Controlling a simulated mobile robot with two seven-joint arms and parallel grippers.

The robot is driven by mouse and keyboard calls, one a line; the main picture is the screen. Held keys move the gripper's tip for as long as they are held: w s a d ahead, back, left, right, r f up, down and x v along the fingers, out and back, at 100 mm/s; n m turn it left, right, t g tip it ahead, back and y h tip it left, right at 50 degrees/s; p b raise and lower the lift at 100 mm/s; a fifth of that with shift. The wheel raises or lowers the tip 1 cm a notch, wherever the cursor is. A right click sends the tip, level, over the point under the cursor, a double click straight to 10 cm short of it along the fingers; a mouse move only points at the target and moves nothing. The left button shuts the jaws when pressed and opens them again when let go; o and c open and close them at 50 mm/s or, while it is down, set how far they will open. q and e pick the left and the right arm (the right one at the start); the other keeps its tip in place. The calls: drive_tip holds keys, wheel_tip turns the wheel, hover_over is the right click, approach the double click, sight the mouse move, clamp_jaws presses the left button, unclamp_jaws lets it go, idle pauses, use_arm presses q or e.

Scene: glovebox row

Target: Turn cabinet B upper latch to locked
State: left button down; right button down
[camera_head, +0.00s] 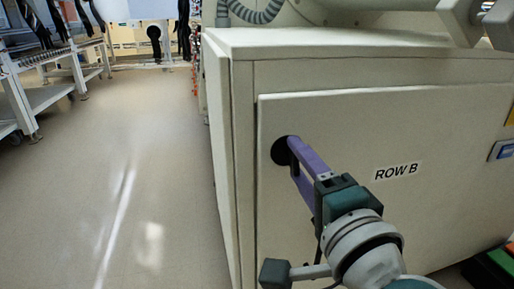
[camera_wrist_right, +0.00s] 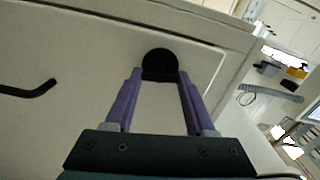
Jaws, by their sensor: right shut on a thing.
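The cabinet (camera_head: 440,220) is a cream box with a front door labelled "ROW B" (camera_head: 397,170). A round black latch (camera_head: 279,152) sits near the upper left corner of the door. My right gripper (camera_head: 296,149) reaches it with long purple fingers and is shut on it. In the right wrist view the latch (camera_wrist_right: 158,60) shows between the two fingertips (camera_wrist_right: 160,73), which reach its edges. The fingers hide part of the latch, and its turn position cannot be read. My left gripper is not in view.
A blue-grey fitting (camera_head: 501,151) is at the door's right. Open floor (camera_head: 130,190) lies left of the cabinet, with white benches (camera_head: 45,100) beyond. A grey hose (camera_head: 257,13) is above.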

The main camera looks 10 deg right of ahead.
drive_tip(key=shift+m, duration=0.8)
drive_tip(key=shift+c, duration=1.2)
unclamp_jaws()
drive_tip(key=s+p, duration=0.1)
drive_tip(key=s, duration=0.9)
drive_tip(key=shift+d, duration=0.2)
drive_tip(key=shift+p, duration=0.3)
